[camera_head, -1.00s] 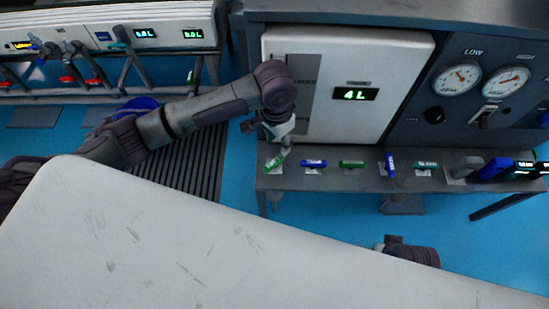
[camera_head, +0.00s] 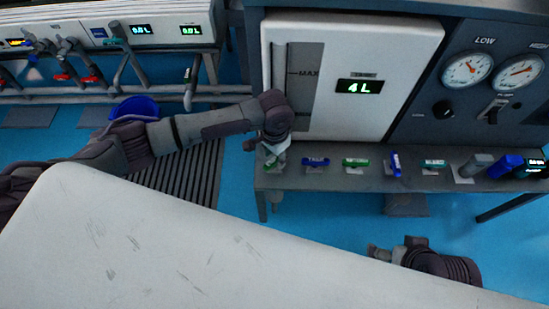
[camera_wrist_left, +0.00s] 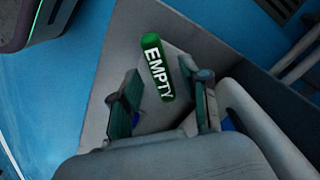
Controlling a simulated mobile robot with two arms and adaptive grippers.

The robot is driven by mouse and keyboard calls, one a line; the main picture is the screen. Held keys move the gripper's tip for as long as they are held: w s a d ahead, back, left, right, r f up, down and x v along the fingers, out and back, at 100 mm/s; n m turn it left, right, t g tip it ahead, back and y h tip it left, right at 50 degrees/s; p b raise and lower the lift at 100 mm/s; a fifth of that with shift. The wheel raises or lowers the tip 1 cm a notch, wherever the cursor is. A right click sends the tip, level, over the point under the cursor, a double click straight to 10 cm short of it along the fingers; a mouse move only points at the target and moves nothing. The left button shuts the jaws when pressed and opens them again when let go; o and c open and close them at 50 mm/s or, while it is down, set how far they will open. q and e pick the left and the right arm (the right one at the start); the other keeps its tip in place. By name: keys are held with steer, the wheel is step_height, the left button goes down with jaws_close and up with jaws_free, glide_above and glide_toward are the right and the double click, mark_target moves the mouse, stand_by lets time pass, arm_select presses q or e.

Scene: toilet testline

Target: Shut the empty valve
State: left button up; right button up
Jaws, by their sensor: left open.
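The green valve handle marked EMPTY (camera_wrist_left: 157,66) shows in the left wrist view, on a grey ledge. In the head view this handle (camera_head: 272,164) is at the left end of the row of handles, partly covered by my gripper. My left gripper (camera_head: 274,156) is over it, and in the left wrist view its open fingers (camera_wrist_left: 164,108) stand on either side of the handle's lower end. I cannot tell whether a finger touches it. My right gripper (camera_head: 379,252) is low at the right, mostly unclear, away from the handles.
Several other blue and green handles line the grey ledge (camera_head: 345,181) to the right. Above it is a white tank panel (camera_head: 415,45) with a 4 L display (camera_head: 360,87). Two gauges (camera_head: 466,70) are at the upper right. A white surface (camera_head: 150,245) fills the foreground.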

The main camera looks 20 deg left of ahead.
arm_select(q)
steer(key=shift+f, duration=0.3)
jaws_close()
